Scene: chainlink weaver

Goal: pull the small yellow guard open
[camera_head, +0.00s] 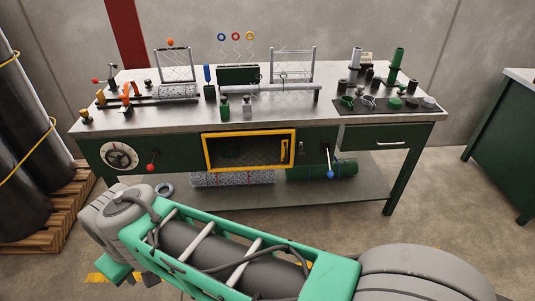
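The small yellow guard (249,134) is a rectangular yellow frame around a dark mesh-like panel. It sits on the front of the green workbench, below the top's front edge. A short upright yellow handle (284,151) is near its right side. The guard looks closed, flush with the bench front. My green and grey arm lies across the foreground, below and in front of the guard, and does not touch it in this view. My gripper is not visible.
A dial (119,156) and a red-knobbed lever (151,166) are left of the guard. A blue-knobbed lever (329,172) and a drawer (375,138) are to its right. Rolls lie on the lower shelf (350,192). Dark cylinders (30,110) stand on a pallet at left.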

